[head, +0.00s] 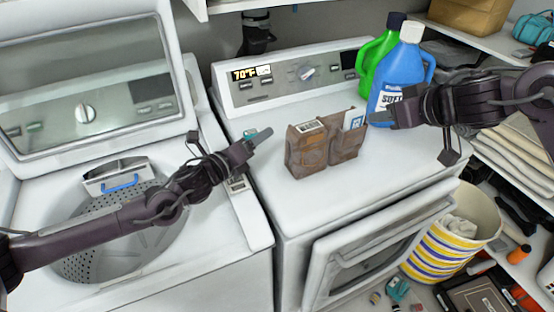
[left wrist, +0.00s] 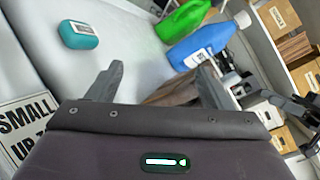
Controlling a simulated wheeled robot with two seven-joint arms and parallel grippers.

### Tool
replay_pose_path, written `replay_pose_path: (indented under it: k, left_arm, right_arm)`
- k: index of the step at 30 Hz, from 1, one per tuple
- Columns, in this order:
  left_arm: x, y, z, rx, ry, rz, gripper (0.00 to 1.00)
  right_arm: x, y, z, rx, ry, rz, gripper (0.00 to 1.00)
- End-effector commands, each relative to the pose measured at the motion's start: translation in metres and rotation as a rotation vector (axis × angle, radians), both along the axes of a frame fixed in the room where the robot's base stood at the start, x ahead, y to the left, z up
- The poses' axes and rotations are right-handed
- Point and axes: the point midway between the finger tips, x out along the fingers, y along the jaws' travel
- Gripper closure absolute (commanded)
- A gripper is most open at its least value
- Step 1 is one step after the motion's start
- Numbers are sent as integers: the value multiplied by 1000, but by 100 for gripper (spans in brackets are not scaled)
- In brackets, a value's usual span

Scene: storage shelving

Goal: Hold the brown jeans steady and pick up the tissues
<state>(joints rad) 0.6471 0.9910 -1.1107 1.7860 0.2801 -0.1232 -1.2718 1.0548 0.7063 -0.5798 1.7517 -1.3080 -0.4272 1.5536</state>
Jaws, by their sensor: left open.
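The brown jeans (head: 313,155) stand folded on top of the dryer, with a pale labelled item (head: 310,126) at their upper left. A small white and blue packet (head: 355,117), which looks like the tissues, sticks out at their upper right. My left gripper (head: 262,142) is open and empty, just left of the jeans and apart from them. In the left wrist view a strip of the brown jeans (left wrist: 172,92) shows beyond its spread fingers. My right gripper (head: 380,118) is right of the packet, close to it; its fingers overlap edge-on, so their opening is unclear.
A blue detergent bottle (head: 402,72) and a green one (head: 375,62) stand behind my right gripper. A teal item (left wrist: 78,34) lies on the machine top. The washer lid (head: 85,70) is open at left. The dryer top's front is clear.

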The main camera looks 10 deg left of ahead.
Motion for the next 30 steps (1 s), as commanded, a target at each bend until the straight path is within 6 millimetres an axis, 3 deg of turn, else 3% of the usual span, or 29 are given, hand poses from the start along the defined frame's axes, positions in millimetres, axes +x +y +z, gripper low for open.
replay_pose_path:
  k: [1,3,6,8,10,15,18,23,30]
  left_arm:
    - [11,20,-2,116,-50,-5,27]
    - [21,40,-4,277,-125,-30,27]
    - [28,54,-8,469,-231,-89,27]
    - [28,52,-13,558,-296,-136,27]
    - [23,36,-20,625,-376,-204,27]
    - [-3,-27,-32,630,-522,-364,27]
    - [-14,-48,-33,608,-558,-410,27]
    - [-18,-65,-34,590,-579,-439,27]
    - [1,-93,-33,587,-580,-439,27]
  right_arm:
    - [0,0,0,0,0,0,64]
    - [0,0,0,0,0,0,64]
    - [0,0,0,0,0,0,64]
    - [0,0,0,0,0,0,64]
    - [0,0,0,0,0,0,64]
    - [0,0,0,0,0,0,64]
    - [0,0,0,0,0,0,64]
    - [0,0,0,0,0,0,64]
    - [0,0,0,0,0,0,64]
